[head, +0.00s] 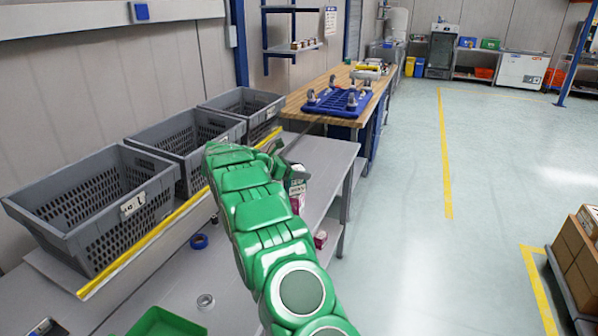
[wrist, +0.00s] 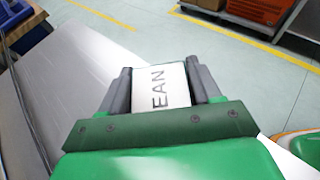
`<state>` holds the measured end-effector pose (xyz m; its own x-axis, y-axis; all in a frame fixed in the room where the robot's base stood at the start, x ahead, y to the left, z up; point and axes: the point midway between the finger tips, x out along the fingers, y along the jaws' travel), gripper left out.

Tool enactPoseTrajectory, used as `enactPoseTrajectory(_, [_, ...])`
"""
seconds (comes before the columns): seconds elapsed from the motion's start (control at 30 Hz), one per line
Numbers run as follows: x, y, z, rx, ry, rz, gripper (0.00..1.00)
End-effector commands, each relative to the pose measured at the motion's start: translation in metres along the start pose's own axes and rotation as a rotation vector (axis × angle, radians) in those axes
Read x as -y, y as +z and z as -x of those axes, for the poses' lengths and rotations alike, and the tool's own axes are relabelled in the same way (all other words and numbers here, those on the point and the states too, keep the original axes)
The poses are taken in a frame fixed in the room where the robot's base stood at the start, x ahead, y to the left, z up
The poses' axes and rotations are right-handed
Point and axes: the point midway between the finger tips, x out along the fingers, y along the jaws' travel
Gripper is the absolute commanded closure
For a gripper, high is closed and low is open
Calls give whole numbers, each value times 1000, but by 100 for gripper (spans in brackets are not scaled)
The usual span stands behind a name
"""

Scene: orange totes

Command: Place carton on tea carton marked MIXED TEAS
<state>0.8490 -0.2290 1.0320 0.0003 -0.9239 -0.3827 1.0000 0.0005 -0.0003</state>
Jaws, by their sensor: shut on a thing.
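My gripper (wrist: 161,84) is shut on a white carton (wrist: 160,88) in the wrist view. In the head view my green arm hides much of my gripper (head: 276,150) above the right part of the grey bench. A small white and green carton (head: 297,184) with print shows just right of my arm. A pink carton (head: 297,203) shows directly below it; I cannot tell whether they touch. The words MIXED TEAS are not readable in either view.
Grey crates (head: 92,202) line the back of the bench (head: 322,158) behind a yellow strip. A blue tape roll (head: 199,241), a grey roll (head: 205,301) and a green tray (head: 166,323) lie at the front. A red box (head: 320,239) sits low at the bench's right side. Open floor lies right.

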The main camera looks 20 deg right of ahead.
Motion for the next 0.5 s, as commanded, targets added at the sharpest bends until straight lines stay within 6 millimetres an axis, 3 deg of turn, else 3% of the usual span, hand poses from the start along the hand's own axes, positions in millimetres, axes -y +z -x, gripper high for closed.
enactPoseTrajectory(0.07, [0,-1,-1,0,0,0,78])
enactPoseTrajectory(0.1, [0,-2,-1,0,0,0,34])
enactPoseTrajectory(0.23, [0,-2,-1,0,0,0,14])
enactPoseTrajectory(0.5, [0,-1,-1,0,0,0,12])
